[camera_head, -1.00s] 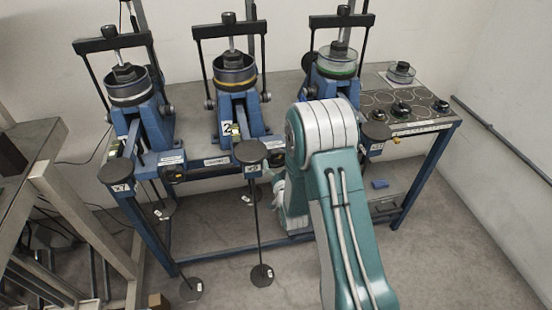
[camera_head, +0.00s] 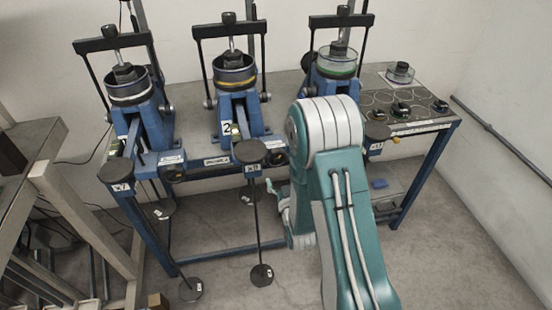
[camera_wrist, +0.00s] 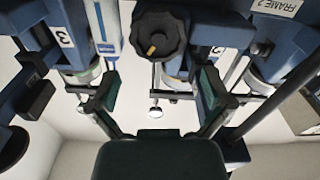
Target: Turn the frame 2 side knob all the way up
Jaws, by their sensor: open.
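Frame 2 (camera_head: 238,105) is the middle blue lever frame, marked "2", in the head view. Its dark side knob (camera_head: 279,159) is just right of its nameplate, close to my arm. In the wrist view the black lobed knob (camera_wrist: 160,34) with an orange mark is at top centre, and the "FRAME 2" plate (camera_wrist: 277,6) is at upper right. The wrist view looks upside down. My gripper (camera_wrist: 158,88) is open, with one finger on each side of the picture below the knob; it looks empty and apart from the knob. In the head view my arm partly hides it.
Frame 1 (camera_head: 143,115) stands left and frame 3 (camera_head: 325,83) right, partly behind my arm. A hanging rod with round weights (camera_head: 262,275) is left of my gripper. A panel with small knobs (camera_head: 408,105) is at the bench's right end.

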